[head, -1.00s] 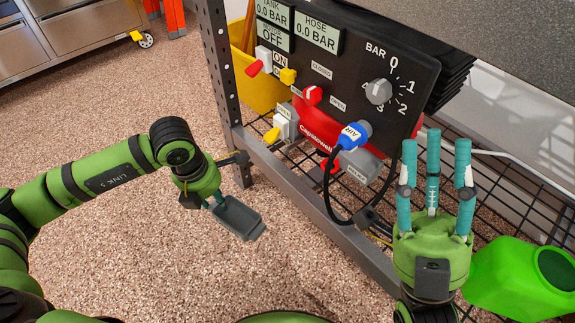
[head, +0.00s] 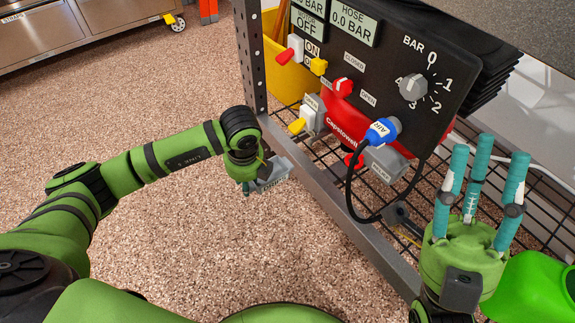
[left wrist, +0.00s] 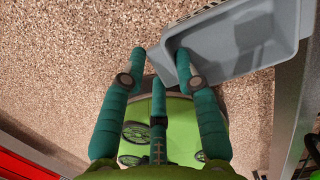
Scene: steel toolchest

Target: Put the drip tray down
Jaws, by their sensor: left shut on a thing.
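The drip tray (head: 270,174) is a shallow grey rectangular tray. My left gripper (head: 248,184) is shut on it and holds it beside the front rail of the shelf, largely hidden under my wrist in the head view. In the left wrist view the tray (left wrist: 240,50) fills the upper right, with its near rim and corner at the teal fingertips of my left gripper (left wrist: 161,62). Whether the tray touches anything below it cannot be told. My right gripper (head: 489,165) is open and empty, its fingers pointing up, at the right.
The wire shelf (head: 425,205) has a steel front rail (head: 345,222) and a perforated post (head: 250,55). On it stands a black control panel (head: 375,75) with a red unit, knobs and a blue-ended hose (head: 382,131). A green jug (head: 535,290) is at lower right.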

